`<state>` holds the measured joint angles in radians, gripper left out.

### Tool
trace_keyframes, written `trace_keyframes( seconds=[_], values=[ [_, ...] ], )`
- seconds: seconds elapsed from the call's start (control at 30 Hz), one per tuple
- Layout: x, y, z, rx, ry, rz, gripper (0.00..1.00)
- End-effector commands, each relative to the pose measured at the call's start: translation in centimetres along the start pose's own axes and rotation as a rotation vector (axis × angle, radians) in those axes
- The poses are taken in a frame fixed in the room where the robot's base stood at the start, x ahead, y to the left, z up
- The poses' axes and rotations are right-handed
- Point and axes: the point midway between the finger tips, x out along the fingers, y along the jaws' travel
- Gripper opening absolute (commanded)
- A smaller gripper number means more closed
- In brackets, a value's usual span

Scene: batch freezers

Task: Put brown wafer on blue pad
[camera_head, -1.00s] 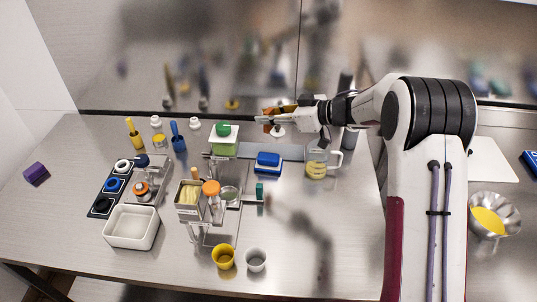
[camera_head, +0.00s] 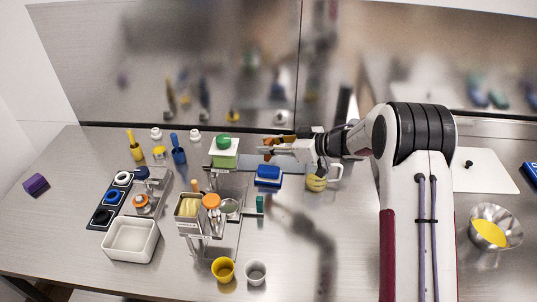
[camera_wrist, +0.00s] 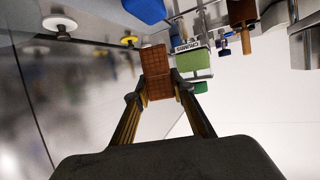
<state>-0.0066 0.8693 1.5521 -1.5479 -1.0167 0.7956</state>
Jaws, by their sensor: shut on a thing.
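My gripper (camera_wrist: 158,92) is shut on the brown wafer (camera_wrist: 157,78), a flat brown piece with a grid pattern that stands out past the fingertips in the wrist view. The wafer is small there and partly hidden by the fingers. A dark tray (camera_head: 101,217) at the left bears round pads ringed white, blue and black; the blue pad (camera_head: 111,197) is the middle one. My gripper is well to the right of it.
A green-topped container (camera_head: 225,155) and a metal stand with cups and jars (camera_head: 212,222) are between my gripper and the dark tray. A glass jug (camera_head: 317,182) is close by at the right. A white bin (camera_head: 131,241) is in front of the tray.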

Motion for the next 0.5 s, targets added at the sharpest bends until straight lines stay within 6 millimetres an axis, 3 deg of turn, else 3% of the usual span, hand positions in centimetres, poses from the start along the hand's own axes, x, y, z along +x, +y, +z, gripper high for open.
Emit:
trace_keyframes(
  seconds=[0.3,0.5],
  values=[
    [0.1,0.0,0.1,0.0,0.0,0.0,0.11],
    [0.7,0.0,1.7,0.002,-0.001,0.0,0.11]
  ],
)
